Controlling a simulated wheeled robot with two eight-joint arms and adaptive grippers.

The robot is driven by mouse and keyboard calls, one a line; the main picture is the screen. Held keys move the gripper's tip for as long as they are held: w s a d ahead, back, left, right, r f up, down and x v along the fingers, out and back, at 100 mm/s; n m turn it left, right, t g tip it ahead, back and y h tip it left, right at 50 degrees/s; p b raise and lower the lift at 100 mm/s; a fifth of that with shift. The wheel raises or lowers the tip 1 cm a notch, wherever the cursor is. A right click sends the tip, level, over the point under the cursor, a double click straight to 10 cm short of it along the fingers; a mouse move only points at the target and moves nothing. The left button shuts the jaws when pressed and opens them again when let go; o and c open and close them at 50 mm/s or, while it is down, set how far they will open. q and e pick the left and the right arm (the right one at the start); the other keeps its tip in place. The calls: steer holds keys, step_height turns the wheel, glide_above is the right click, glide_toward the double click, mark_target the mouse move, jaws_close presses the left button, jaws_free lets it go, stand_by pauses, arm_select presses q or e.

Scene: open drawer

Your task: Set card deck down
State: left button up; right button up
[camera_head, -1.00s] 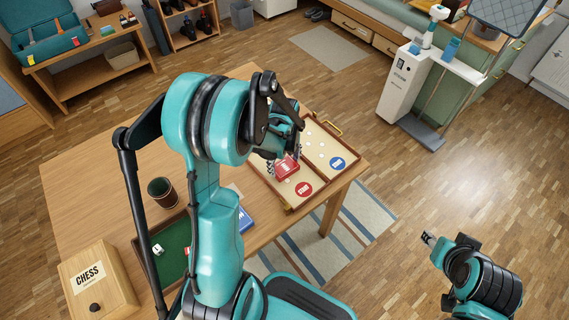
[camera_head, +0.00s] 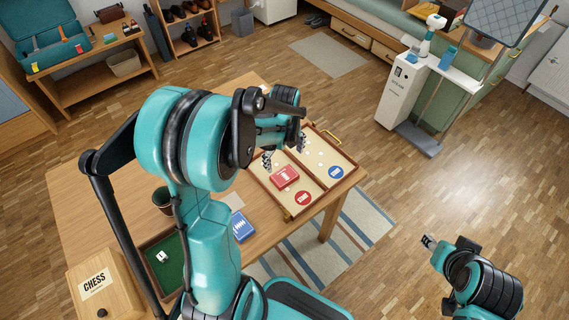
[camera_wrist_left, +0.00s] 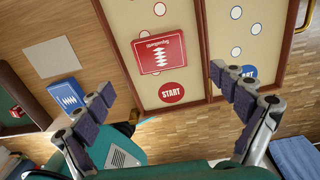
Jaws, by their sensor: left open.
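A red card deck (camera_head: 285,177) lies flat in the left half of the open wooden game case (camera_head: 333,195), just above the red START disc (camera_head: 303,198). In the left wrist view the red deck (camera_wrist_left: 164,53) lies ahead of the fingers, with nothing touching it. My left gripper (camera_head: 284,151) is open and empty above the case, apart from the deck. Its spread fingers also show in the left wrist view (camera_wrist_left: 165,90). A blue card deck (camera_head: 241,226) lies on the table outside the case. My right gripper (camera_head: 429,242) is over the floor at the lower right; its jaws are too small to read.
A chess box (camera_head: 104,285), a green-lined tray (camera_head: 168,262) and a dark cup (camera_head: 163,200) stand on the table's left part. The case's right half holds a blue START disc (camera_head: 336,172) and white dots.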

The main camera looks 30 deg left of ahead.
arm_select(q)
steer(key=s+d+r+n+t, duration=0.3)
steer(key=s+d+r+n, duration=0.2)
steer(key=n, duration=0.6)
steer(key=s+d+r+n+t, duration=0.4)
steer(key=r+n, duration=0.4)
steer(key=n, duration=0.3)
steer(key=shift+s+d+r+p, duration=0.25)
steer(key=shift+s+d+p, duration=0.15)
steer(key=shift+s+d, duration=0.5)
steer(key=shift+s+a, duration=0.1)
